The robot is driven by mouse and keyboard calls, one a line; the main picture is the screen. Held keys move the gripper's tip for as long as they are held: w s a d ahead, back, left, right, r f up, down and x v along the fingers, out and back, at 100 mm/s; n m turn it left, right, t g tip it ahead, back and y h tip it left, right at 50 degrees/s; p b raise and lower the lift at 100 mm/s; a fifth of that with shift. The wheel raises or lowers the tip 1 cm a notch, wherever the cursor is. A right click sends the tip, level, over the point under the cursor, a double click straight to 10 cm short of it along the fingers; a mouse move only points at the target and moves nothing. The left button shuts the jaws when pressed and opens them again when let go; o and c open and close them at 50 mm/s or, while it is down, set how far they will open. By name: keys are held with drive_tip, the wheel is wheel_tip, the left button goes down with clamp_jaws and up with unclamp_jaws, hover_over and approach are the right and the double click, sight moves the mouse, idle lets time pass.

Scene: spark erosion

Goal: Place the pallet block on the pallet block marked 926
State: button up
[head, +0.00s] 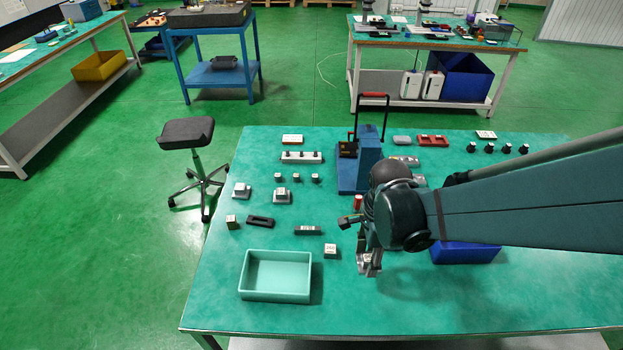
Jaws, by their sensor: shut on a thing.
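My gripper (370,264) points down over the front middle of the table, right of the pale green tray. It is shut on a small grey metallic thing, taken as the pallet block, mostly hidden between the fingers. Two low grey blocks with paler tops stand at the left: one near the table's left edge (241,191) and one farther right (282,196). A white block with a printed label (330,251) stands just left of my gripper. Labels are too small to read, so I cannot tell which is marked 926. My gripper is apart from all of these.
The pale green tray (275,253) stands at front left, and a blue bin (466,253) lies partly behind my arm. A blue press (368,155) stands behind my gripper. A dark slotted bar (260,221) and a grey bar (308,230) lie at left. The front table strip is clear.

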drive_tip(key=shift+w+a+r, duration=0.2)
drive_tip(key=shift+w+a, duration=0.1)
drive_tip(key=shift+w, duration=0.3)
drive_tip(key=w+a+r+p, duration=0.2)
drive_tip(key=w+a, duration=0.4)
drive_tip(key=w, duration=0.3)
drive_tip(key=w+a+r+p, duration=0.1)
drive_tip(key=w+a+r, duration=0.1)
drive_tip(key=w+a, duration=0.5)
drive_tip(key=p, duration=0.4)
hover_over(281, 191)
drive_tip(key=shift+s+f+m+b, duration=0.1)
drive_tip(key=shift+m+b, duration=0.2)
drive_tip(key=shift+m, duration=0.1)
drive_tip(key=shift+f, duration=0.1)
drive_tip(key=shift+f, duration=3)
drive_tip(key=shift+f+b, duration=0.4)
drive_tip(key=shift+f, duration=1.5)
drive_tip(key=shift+f, duration=0.1)
